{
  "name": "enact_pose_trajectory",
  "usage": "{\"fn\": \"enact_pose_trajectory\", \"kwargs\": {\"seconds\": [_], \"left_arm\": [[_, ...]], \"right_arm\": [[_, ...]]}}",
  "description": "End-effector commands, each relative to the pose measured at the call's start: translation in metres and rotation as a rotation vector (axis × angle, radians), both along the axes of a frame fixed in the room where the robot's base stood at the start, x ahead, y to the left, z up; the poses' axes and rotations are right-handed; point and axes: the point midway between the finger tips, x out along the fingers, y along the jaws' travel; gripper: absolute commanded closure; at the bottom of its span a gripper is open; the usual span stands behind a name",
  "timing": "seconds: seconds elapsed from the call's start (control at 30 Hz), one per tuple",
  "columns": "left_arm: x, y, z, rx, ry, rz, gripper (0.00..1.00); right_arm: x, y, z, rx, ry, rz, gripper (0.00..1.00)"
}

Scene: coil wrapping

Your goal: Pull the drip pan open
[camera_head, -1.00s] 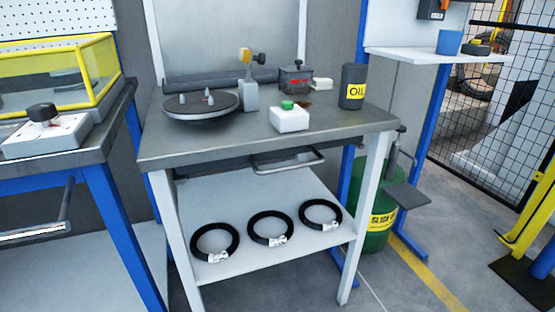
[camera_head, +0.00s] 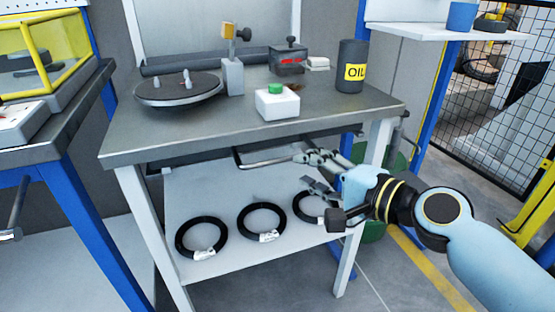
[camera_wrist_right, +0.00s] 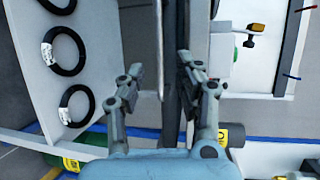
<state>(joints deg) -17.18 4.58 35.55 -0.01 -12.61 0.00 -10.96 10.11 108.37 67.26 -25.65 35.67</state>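The drip pan sits under the middle bench's top, mostly hidden. Its grey bar handle (camera_head: 262,163) sticks out below the front edge. My right gripper (camera_head: 308,171) is in front of the bench at the handle's right end, with its fingers apart. In the right wrist view, the handle (camera_wrist_right: 160,45) is a thin upright bar in line with the gap between the open fingers (camera_wrist_right: 158,76). I cannot tell whether a finger touches it. My left gripper is in neither current view.
The bench top (camera_head: 215,130) carries a turntable (camera_head: 178,92), a white box with a green button (camera_head: 277,103) and an oil can (camera_head: 351,68). Several black coils (camera_head: 261,222) lie on the lower shelf. A bench leg (camera_head: 352,225) stands behind my right arm.

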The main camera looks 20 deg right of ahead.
Motion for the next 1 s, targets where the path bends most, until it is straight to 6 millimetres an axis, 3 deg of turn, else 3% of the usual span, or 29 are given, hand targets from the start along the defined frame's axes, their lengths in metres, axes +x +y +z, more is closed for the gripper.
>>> {"fn": "enact_pose_trajectory", "kwargs": {"seconds": [0.1,0.33,0.5,0.77,1.0], "left_arm": [[-0.001,0.002,-0.002,0.003,0.002,-0.001,0.60],[-0.002,0.002,-0.006,0.003,0.004,-0.001,0.60],[-0.003,0.002,-0.008,0.002,0.005,-0.001,0.60],[-0.003,0.000,-0.008,0.000,0.005,0.000,0.60],[-0.003,-0.001,-0.008,-0.001,0.005,0.000,0.60]], "right_arm": [[0.024,0.011,-0.004,0.004,-0.002,-0.003,0.66],[0.059,0.027,-0.013,0.000,0.000,-0.002,0.66],[0.070,0.032,-0.015,-0.001,0.001,-0.002,0.66],[0.072,0.033,-0.015,-0.002,0.000,-0.002,0.66],[0.072,0.033,-0.015,-0.002,0.001,-0.002,0.93]]}}
